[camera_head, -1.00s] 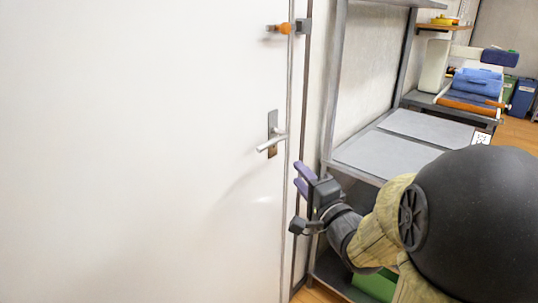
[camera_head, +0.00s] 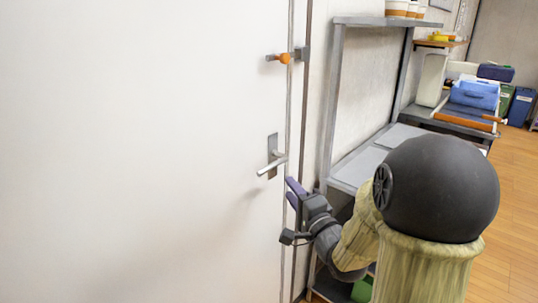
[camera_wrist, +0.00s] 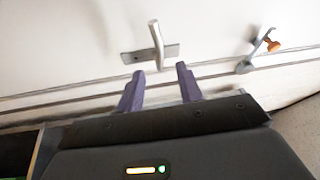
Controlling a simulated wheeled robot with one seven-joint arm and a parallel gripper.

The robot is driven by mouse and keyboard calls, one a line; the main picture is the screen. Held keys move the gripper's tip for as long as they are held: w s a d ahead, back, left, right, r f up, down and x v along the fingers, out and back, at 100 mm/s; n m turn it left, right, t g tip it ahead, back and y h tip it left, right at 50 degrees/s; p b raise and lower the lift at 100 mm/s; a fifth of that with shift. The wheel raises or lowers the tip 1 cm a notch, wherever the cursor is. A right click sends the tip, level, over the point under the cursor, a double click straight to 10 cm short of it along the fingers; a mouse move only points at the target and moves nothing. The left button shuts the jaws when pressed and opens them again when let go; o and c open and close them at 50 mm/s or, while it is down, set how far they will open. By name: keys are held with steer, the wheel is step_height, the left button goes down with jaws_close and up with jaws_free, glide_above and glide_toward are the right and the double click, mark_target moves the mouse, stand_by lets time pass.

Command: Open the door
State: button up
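A white door (camera_head: 140,150) fills the left of the head view and looks closed. Its metal lever handle (camera_head: 271,166) sits near the right edge, on a small plate, with the lever pointing left. My gripper (camera_head: 290,192) is just below and right of the handle, with its two purple fingers pointing at the door. In the wrist view the fingers (camera_wrist: 160,82) are spread apart with nothing between them. The handle (camera_wrist: 157,42) lies just beyond the fingertips, roughly in line with the gap. I see no contact with it.
An orange and metal latch (camera_head: 284,58) is higher on the door edge and also shows in the wrist view (camera_wrist: 266,46). A grey metal shelf (camera_head: 350,172) stands close to the right of the door. Blue bins (camera_head: 521,104) and open wooden floor (camera_head: 518,200) lie further right.

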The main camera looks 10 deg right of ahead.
steer(key=shift+w+a+r+p, duration=0.1)
steer(key=shift+w+r+p, duration=0.3)
steer(key=shift+p, duration=1.2)
steer(key=w+p, duration=0.1)
steer(key=p, duration=0.3)
steer(key=shift+a+f, duration=0.1)
steer(key=shift+a, duration=0.05)
steer(key=p, duration=0.2)
glide_toward(269, 162)
steer(key=w+a+r, duration=0.4)
steer(key=r, duration=0.1)
steer(key=shift+s+d+f, duration=0.15)
steer(key=shift+f, duration=0.05)
jaws_close()
